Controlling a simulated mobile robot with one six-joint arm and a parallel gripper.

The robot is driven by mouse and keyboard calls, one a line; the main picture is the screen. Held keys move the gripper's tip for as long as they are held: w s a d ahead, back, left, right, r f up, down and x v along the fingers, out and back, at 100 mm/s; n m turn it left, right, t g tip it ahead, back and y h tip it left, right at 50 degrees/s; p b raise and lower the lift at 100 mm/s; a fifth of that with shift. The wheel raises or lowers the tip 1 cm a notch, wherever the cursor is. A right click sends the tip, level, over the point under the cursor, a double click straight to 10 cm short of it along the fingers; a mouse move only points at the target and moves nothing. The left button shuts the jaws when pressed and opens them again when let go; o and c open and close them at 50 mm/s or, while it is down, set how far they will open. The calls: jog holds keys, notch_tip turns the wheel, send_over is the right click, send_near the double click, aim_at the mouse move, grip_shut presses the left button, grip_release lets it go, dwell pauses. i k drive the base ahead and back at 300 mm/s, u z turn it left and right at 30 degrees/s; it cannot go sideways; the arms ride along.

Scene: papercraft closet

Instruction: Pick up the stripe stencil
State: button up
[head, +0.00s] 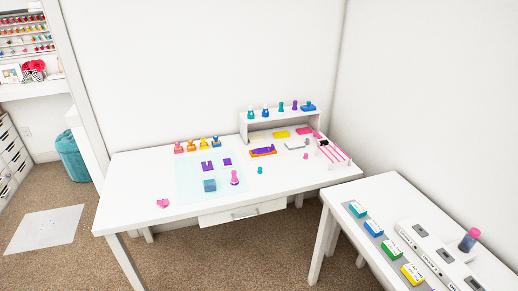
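In the head view, a flat pink-and-white striped piece (336,153), which looks like the stripe stencil, lies at the right end of the white table (130,185). A small black item (323,142) is at its upper left edge; I cannot tell if it rests on the stencil. Small pink pegs or knobs stand at its left side. My gripper is not in view.
A small white shelf (262,124) with stamps stands behind the stencil. A purple-orange item (263,151) and a grey piece (296,144) lie to its left. A second white table (345,199) with coloured blocks stands front right. Carpet (240,255) in front is clear.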

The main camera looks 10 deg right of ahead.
aim_at(267, 150)
jog(key=i, duration=0.4)
jog(key=u, duration=0.15)
jog(key=k, duration=0.85)
jog(key=u, duration=0.6)
jog(key=k, duration=0.55)
jog(key=u, duration=0.4)
jog(key=i, duration=1.7)
jog(key=z, duration=0.45)
